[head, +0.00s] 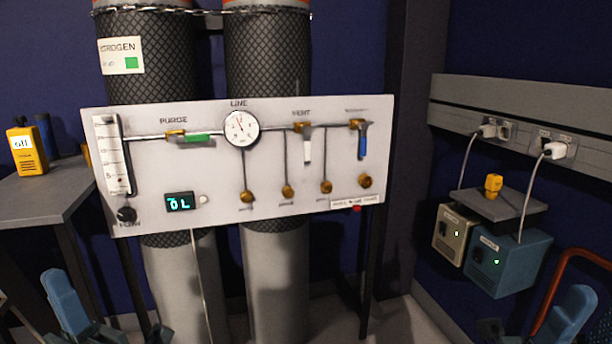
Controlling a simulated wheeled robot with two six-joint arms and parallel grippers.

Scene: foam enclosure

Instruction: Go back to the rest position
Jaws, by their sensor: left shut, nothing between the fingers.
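My left gripper (160,333) is at the bottom edge of the head view, left of the middle, small and dark and partly cut off by the frame. It is shut and empty, and appears low in front of the gas panel, touching nothing that I can see. A blue link of my left arm rises at the lower left. A similar blue link of my right arm shows at the lower right. The fingers of my right gripper do not show.
A white gas panel (225,215) with gauge and valves stands before two chained cylinders (270,60). At left, a grey table (45,200) holds a yellow detector (25,152). At right are a shelf (500,205), plugged-in boxes (508,262) and a red-brown tube (590,256).

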